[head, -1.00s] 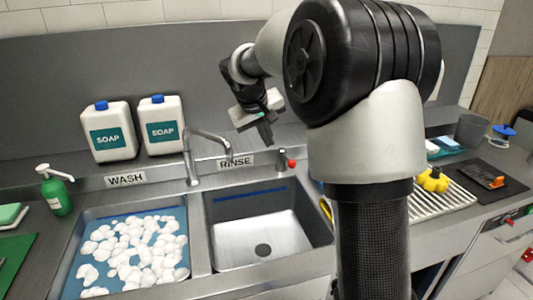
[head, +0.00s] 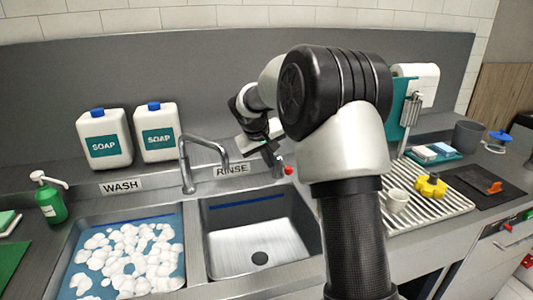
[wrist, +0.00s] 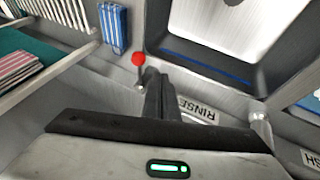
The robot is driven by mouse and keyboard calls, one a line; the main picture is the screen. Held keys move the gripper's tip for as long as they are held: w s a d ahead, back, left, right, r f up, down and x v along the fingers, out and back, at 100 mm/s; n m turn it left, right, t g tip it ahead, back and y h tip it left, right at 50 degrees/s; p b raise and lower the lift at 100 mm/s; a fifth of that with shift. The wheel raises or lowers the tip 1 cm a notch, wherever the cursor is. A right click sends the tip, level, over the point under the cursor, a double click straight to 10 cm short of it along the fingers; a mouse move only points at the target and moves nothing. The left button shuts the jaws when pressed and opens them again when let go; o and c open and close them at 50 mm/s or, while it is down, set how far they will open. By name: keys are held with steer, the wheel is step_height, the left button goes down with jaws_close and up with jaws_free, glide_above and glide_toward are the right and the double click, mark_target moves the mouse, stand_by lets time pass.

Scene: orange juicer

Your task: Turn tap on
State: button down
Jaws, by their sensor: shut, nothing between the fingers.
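The silver curved tap (head: 183,160) stands between the two basins, with its spout over the rinse side. A short lever with a red knob (head: 289,170) stands to its right, behind the rinse basin. The red knob also shows in the wrist view (wrist: 138,59). My gripper (head: 277,172) is shut and empty, pointing down close beside the lever. In the wrist view my fingertips (wrist: 158,74) are just right of the knob and lever; I cannot tell whether they touch. No water shows under the spout.
The rinse basin (head: 302,235) is empty. The wash basin (head: 66,282) holds blue water and foam. Soap jugs (head: 104,147) and a green pump bottle (head: 52,204) stand left.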

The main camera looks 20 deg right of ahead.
steer(key=d+f, duration=0.1)
steer(key=d, duration=0.1)
steer(key=w+d+f, duration=0.1)
steer(key=d+f, duration=0.1)
steer(key=shift+w+d+f, duration=0.1)
steer(key=shift+w+d, duration=0.05)
steer(key=shift+w, duration=0.05)
steer(key=shift+s+d, duration=0.1)
steer(key=shift+d, duration=0.05)
steer(key=shift+d, duration=0.25)
